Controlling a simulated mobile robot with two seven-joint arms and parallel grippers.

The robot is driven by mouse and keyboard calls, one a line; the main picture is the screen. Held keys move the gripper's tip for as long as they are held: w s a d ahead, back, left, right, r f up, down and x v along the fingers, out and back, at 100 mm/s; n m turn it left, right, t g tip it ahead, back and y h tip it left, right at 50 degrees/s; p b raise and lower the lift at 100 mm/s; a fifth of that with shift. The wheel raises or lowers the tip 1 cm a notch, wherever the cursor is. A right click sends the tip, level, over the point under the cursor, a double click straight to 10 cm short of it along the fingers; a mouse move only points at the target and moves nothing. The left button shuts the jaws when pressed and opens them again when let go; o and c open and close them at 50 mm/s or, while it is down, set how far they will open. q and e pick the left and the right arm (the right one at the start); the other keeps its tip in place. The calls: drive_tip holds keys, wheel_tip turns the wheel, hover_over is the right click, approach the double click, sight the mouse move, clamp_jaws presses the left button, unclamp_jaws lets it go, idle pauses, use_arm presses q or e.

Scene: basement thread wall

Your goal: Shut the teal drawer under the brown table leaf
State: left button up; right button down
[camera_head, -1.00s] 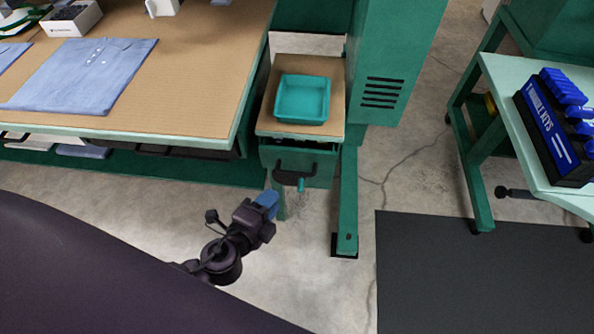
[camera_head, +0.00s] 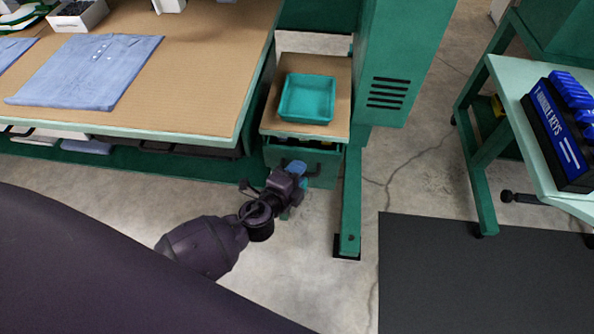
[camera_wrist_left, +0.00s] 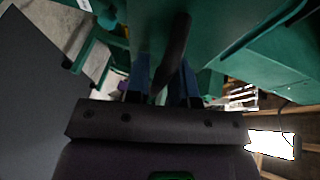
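The teal drawer (camera_head: 321,175) is under the brown table leaf (camera_head: 276,115) in the head view. It stands a little open, with a narrow strip of its inside showing below the leaf's front edge. My left gripper (camera_head: 295,168) is at the drawer front and hides part of its dark handle. In the left wrist view, the blue fingers (camera_wrist_left: 162,82) are apart, with the dark handle (camera_wrist_left: 174,50) between them. I cannot tell whether they touch it. My right gripper is in neither view.
A teal tray (camera_head: 306,98) sits on the leaf. A green post (camera_head: 350,205) stands close to the drawer's right. The workbench (camera_head: 190,75) with a folded blue shirt (camera_head: 85,70) is at left. A dark mat (camera_head: 480,275) lies at right.

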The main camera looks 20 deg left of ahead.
sight(299, 158)
use_arm(q)
drive_tip(key=shift+c, duration=0.3)
clamp_jaws()
drive_tip(key=w, duration=0.2)
drive_tip(key=w+a, duration=0.1)
drive_tip(key=w, duration=0.1)
drive_tip(key=shift+a, duration=0.1)
drive_tip(key=shift+r, duration=0.1)
drive_tip(key=shift+o, duration=0.3)
unclamp_jaws()
drive_tip(key=shift+w, duration=0.1)
